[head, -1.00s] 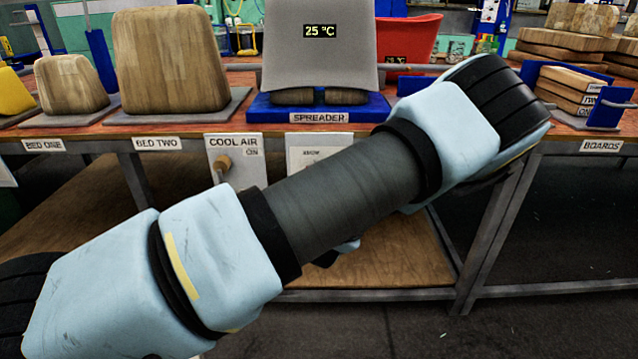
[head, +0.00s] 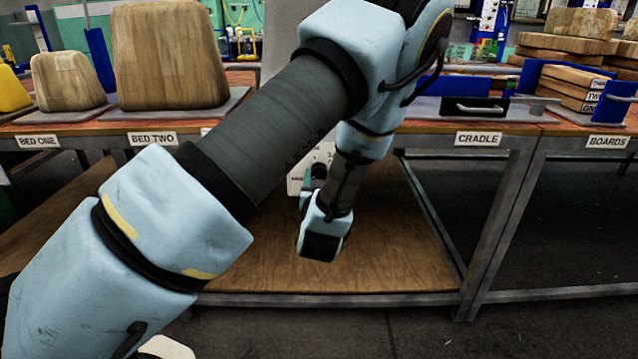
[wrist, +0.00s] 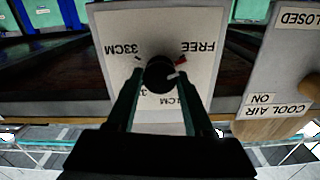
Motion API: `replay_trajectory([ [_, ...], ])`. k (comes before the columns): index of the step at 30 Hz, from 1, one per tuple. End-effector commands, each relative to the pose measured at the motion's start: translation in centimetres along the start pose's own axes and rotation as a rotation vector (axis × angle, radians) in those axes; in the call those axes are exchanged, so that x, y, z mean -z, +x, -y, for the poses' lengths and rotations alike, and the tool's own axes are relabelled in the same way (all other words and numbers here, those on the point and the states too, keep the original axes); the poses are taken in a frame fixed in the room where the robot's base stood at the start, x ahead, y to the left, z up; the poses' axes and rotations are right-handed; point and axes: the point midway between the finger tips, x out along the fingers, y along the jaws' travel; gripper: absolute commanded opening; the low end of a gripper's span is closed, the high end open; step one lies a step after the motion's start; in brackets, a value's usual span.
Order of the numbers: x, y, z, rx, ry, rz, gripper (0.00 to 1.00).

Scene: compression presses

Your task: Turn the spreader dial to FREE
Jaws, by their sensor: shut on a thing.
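The spreader dial (wrist: 160,74) is a small dark round knob on a pale panel (wrist: 205,25), seen upside down in the wrist view. The panel reads 33CM at picture left and FREE at picture right, with partly hidden labels below. A red mark lies beside FREE. A white mark shows at the knob's right edge, just short of the red mark. My gripper (wrist: 160,85) has its two fingers closed on the knob from both sides. In the head view my gripper (head: 312,178) is at the panel (head: 322,155) under the bench edge, and the dial is hidden.
A COOL AIR panel (wrist: 275,75) with a tan knob stands close beside the dial panel. My arm hides most of the spreader in the head view. Wooden beds (head: 165,55), a cradle (head: 474,107) and boards (head: 570,85) sit on the bench. A low wooden shelf (head: 400,250) lies below.

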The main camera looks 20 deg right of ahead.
Motion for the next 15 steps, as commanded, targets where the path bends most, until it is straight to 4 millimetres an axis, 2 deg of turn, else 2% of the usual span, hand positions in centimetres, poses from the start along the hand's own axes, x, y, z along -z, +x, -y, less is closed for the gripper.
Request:
replay_trajectory([
  [6,-0.19,0.00,0.00,0.001,-0.095,0.002,0.00],
  [15,-0.07,0.00,0.00,0.000,-0.141,0.002,0.00],
])
